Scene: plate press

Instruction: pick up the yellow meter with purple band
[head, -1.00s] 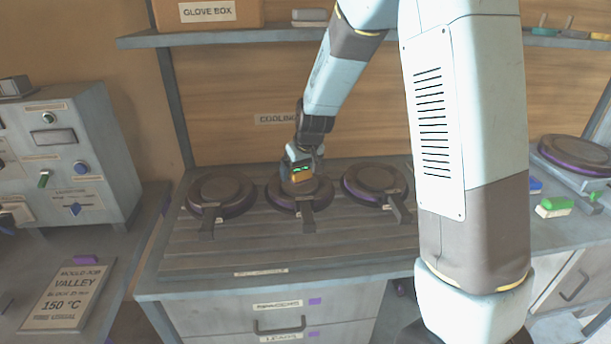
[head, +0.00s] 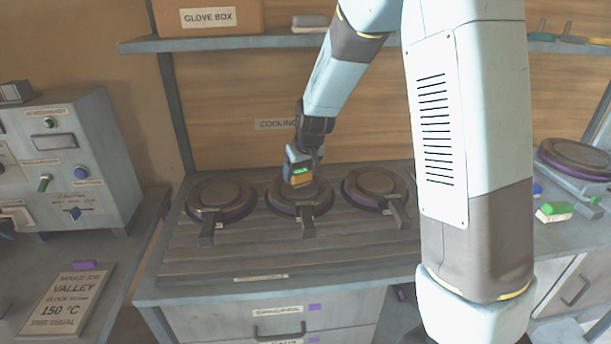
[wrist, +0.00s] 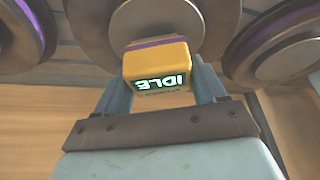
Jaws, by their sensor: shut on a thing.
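The yellow meter with a purple band (wrist: 160,66) is between the two fingers of my gripper (wrist: 165,85) in the wrist view. Its lit green display reads "IDLE", upside down in that view. My gripper is shut on it. In the head view the meter (head: 300,179) is small, at the end of my gripper (head: 302,166), over the middle round plate mould (head: 290,196). I cannot tell whether the meter touches the mould.
A left mould (head: 220,193) and a right mould (head: 374,184) flank the middle one, handles toward the front, on the slatted cooling rack (head: 250,258). A control box (head: 70,150) stands at left. A shelf (head: 240,42) runs above. A green block (head: 555,208) lies at right.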

